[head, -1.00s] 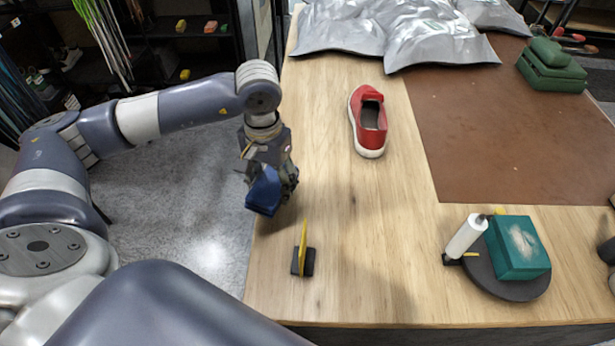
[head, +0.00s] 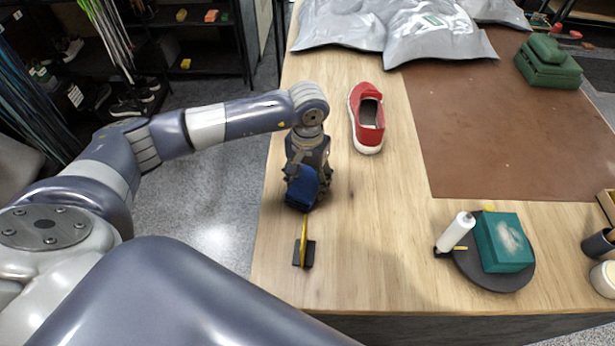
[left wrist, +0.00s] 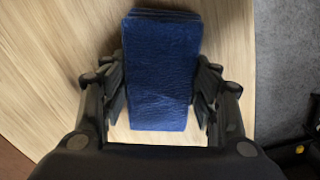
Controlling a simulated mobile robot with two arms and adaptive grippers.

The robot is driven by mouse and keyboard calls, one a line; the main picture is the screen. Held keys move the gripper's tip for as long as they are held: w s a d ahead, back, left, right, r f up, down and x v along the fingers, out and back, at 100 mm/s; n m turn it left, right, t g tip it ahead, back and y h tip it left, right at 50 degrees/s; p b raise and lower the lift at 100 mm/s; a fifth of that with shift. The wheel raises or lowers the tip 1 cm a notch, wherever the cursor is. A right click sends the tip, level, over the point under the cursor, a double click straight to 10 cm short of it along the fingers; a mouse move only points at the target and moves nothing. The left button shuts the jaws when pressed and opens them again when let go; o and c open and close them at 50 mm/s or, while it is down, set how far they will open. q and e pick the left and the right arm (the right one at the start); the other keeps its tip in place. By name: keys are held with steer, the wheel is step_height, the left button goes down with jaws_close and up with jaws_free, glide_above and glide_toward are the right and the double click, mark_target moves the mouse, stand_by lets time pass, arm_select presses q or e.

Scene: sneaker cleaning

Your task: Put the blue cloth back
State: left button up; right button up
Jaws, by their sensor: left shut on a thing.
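The blue cloth (head: 302,190) is a thick folded pad, held by my left gripper (head: 308,182) over the left part of the wooden table (head: 370,250). In the left wrist view the cloth (left wrist: 163,70) sits between both fingers of the left gripper (left wrist: 163,95), which are shut on its sides. In the head view a small black base with an upright yellow piece (head: 304,250) stands just in front of the cloth, nearer the table's front edge. I cannot tell how high the cloth is above the table. My right gripper is not in view.
A red shoe (head: 368,118) stands behind and right of the gripper. A round dark tray (head: 490,282) with a teal box (head: 503,242) and a white bottle (head: 456,232) is at front right. Silver bags (head: 430,30) lie at the back, beside a brown mat (head: 490,130). The table's middle front is clear.

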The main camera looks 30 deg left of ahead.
mark_target(308, 180)
arm_select(q)
steer(key=shift+f, duration=0.2)
steer(key=o, duration=0.9)
steer(key=shift+o, duration=0.2)
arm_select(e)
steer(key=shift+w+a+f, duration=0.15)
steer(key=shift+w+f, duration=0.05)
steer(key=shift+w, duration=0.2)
arm_select(q)
steer(key=shift+r, duration=0.1)
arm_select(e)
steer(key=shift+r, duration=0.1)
arm_select(q)
steer(key=shift+r, duration=0.25)
step_height(308, 180, up, 12)
steer(key=b, duration=0.4)
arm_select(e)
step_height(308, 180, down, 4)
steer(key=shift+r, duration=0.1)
